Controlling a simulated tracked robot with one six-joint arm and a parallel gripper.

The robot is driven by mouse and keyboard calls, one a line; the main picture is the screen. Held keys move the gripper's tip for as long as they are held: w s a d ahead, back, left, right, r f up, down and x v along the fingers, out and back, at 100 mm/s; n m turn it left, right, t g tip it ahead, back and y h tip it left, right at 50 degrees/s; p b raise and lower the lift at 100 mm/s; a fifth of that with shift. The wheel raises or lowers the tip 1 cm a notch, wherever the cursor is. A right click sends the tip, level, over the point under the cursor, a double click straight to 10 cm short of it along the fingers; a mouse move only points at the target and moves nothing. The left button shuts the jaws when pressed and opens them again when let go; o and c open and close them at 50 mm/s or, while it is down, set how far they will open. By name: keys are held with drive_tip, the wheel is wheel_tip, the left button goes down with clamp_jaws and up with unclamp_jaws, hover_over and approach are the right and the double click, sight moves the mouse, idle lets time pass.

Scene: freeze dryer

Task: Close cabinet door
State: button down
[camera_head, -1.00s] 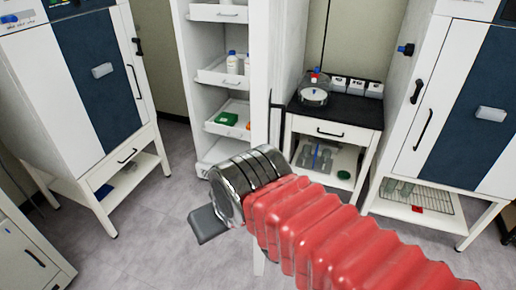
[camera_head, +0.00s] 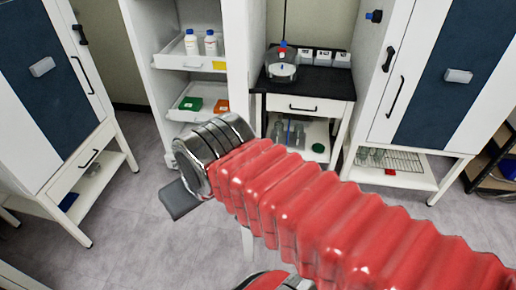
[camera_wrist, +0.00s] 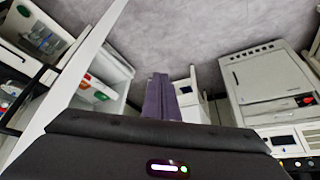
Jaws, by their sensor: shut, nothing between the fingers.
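The tall white cabinet (camera_head: 140,45) stands open in the head view, its pull-out shelves showing. Its door (camera_head: 237,65) stands out toward me, seen nearly edge-on, and my red-sleeved arm covers part of it. In the wrist view the door (camera_wrist: 75,75) is a long white diagonal panel left of my gripper (camera_wrist: 160,78). The purple fingers are together and empty, apart from the panel in the picture; whether any part of my gripper touches the door cannot be told.
White bottles (camera_head: 201,43) and a green box (camera_head: 190,103) sit on the cabinet shelves. A black-topped side table (camera_head: 300,88) stands to the right. White-and-blue machines stand at left (camera_head: 75,80) and right (camera_head: 440,75). Grey floor (camera_head: 130,225) is clear in front.

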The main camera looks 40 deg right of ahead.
drive_tip(key=w+d+f+m+g, duration=0.1)
drive_tip(key=w+d+f, duration=0.15)
drive_tip(key=d, duration=0.65)
drive_tip(key=w+d+f+m, duration=0.1)
drive_tip(key=d+f+m, duration=0.15)
drive_tip(key=d, duration=0.65)
drive_tip(key=s+d+r+m+t, duration=0.1)
drive_tip(key=d, duration=0.5)
drive_tip(key=s+d+r+m+t+y, duration=0.1)
drive_tip(key=d+r+m, duration=0.1)
drive_tip(key=d, duration=0.5)
drive_tip(key=shift+s+t, duration=0.25)
drive_tip(key=shift+t, duration=0.05)
drive_tip(key=shift+f, duration=0.15)
drive_tip(key=w+a+f, duration=0.4)
drive_tip(key=w+f, duration=0.4)
drive_tip(key=shift+w+a+y, duration=0.2)
drive_tip(key=shift+y, duration=0.1)
